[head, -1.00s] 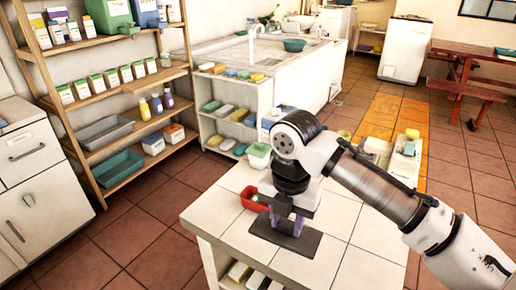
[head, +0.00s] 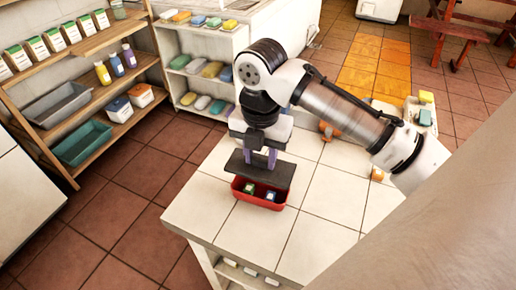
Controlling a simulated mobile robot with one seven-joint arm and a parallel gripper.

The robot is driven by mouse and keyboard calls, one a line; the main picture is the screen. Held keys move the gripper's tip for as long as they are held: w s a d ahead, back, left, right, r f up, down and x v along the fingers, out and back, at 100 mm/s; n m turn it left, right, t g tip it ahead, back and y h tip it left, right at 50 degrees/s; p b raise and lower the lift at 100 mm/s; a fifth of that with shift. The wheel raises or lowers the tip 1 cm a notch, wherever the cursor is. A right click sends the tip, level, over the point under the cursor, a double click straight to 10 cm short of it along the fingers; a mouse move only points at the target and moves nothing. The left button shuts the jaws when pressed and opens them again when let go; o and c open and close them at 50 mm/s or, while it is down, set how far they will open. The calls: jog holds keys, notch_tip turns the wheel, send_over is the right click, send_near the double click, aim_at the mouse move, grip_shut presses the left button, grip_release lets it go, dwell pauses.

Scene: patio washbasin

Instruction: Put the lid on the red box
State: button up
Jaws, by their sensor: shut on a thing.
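The red box (head: 236,192) stands open on the white tiled table, with small dark-and-white packs inside it. My gripper (head: 260,157) points down and is shut on the flat dark grey lid (head: 264,172), holding it level. The lid appears above the back part of the box, and the front part of the box with its packs shows uncovered. The exact height gap between lid and box is hard to tell. The lid and gripper hide the back of the box.
The white tiled table (head: 316,212) has clear tiles right and in front of the box. An orange-brown object (head: 329,130) is behind my arm. A wooden rack (head: 100,110) stands left, and a low white shelf (head: 190,50) with coloured bars stands behind.

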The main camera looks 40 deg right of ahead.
aim_at(261, 166)
jog(key=shift+f+b, duration=2.15)
jog(key=shift+f, duration=0.1)
jog(key=shift+f+b, duration=0.3)
jog(key=shift+f, duration=0.5)
jog(key=shift+f+p, duration=0.25)
jog(key=shift+p, duration=0.4)
dwell(0.3)
jog(key=o, duration=1.5)
jog(key=shift+r+p, duration=3.1)
jog(key=shift+r, duration=0.45)
